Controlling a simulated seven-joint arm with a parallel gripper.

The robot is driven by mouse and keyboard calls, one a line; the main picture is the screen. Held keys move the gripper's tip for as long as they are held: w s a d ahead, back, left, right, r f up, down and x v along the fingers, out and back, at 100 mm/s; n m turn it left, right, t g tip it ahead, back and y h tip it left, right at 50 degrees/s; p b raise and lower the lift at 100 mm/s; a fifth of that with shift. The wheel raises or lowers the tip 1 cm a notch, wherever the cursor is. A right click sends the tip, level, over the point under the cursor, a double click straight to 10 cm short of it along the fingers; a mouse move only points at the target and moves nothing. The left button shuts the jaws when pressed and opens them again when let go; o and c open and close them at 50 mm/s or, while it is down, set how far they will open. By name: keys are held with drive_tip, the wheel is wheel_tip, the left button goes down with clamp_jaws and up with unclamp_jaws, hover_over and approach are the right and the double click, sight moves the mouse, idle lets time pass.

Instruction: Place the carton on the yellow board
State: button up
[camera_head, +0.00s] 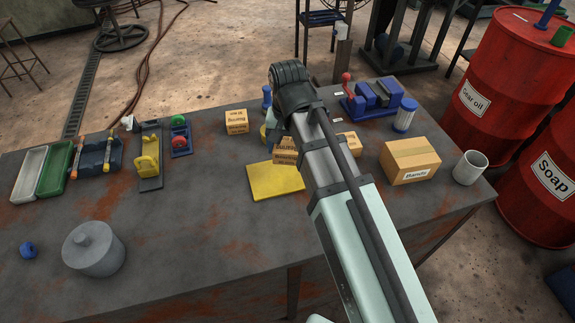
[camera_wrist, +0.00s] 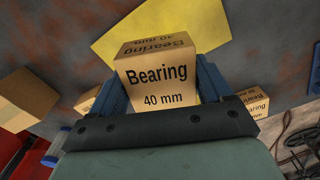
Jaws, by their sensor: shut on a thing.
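My gripper (camera_wrist: 160,80) is shut on a tan carton (camera_wrist: 157,73) marked "Bearing 40 mm", with a blue finger on either side of it. The yellow board (camera_head: 275,181) lies flat on the table, bare, left of my arm. The held carton (camera_head: 284,152) shows at the board's far right corner in the head view, partly behind my arm. In the wrist view the yellow board (camera_wrist: 160,28) spreads beyond the carton, which overlaps its edge in the picture. The gap between carton and board cannot be judged. My fingers are mostly hidden in the head view.
Another small carton (camera_head: 236,121) stands behind the board, and one (camera_head: 350,143) right of my arm. A large "Bands" carton (camera_head: 409,160), white mug (camera_head: 469,167) and blue vise (camera_head: 373,98) stand to the right. The table's front middle is clear; a grey lidded pot (camera_head: 94,250) stands left.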

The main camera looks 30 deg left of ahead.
sight(288, 144)
drive_tip(key=shift+f, duration=3.8)
drive_tip(key=shift+f, duration=0.1)
drive_tip(key=o, duration=1.1)
drive_tip(key=shift+r, duration=6.15)
